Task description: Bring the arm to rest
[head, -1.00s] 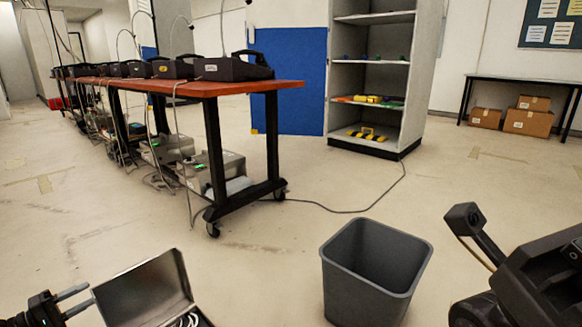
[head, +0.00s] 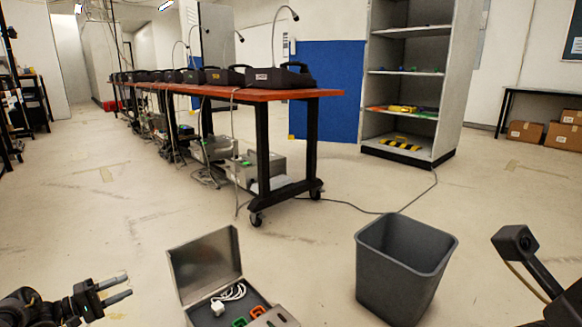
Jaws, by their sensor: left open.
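My left gripper (head: 128,286) is at the lower left of the head view. Its two pale fingers point right, apart from each other, with nothing between them. It is to the left of an open metal case (head: 205,265) and appears apart from it. A dark part of my right arm (head: 540,275) shows at the lower right, beyond the bin. The right gripper's fingers do not show.
The open case holds a white coiled cable (head: 230,293) and green and orange items. A grey bin (head: 405,265) stands to its right. Behind is a red-topped wheeled table (head: 290,94) with several black phone-like units. A shelf unit (head: 450,90) stands back right. Floor between is mostly clear.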

